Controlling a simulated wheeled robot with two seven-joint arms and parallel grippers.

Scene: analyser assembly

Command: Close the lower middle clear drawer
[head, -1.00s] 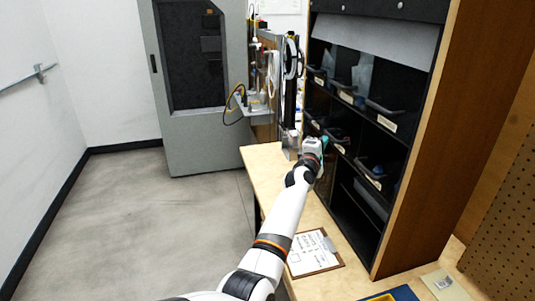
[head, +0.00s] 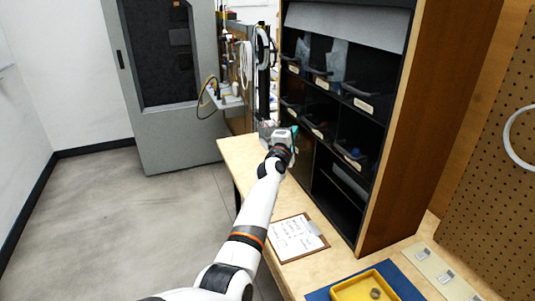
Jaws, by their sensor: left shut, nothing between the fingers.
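The black cabinet (head: 372,143) holds two rows of clear drawers with dark handles and pale labels. The lower middle clear drawer (head: 318,131) is in the lower row, between a drawer on its left and one on its right. It is small and dark here, so I cannot tell how far it stands out. My left gripper (head: 294,131), with teal showing at its tip, is shut and empty just left of that drawer's front. I cannot tell whether it touches the drawer. My right gripper is not in view.
A clipboard (head: 295,237) lies on the wooden bench below the cabinet. A yellow tray (head: 345,290) on a blue mat (head: 407,286) is at the front right. A stand with tubing and tools is behind my gripper. The grey floor at left is clear.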

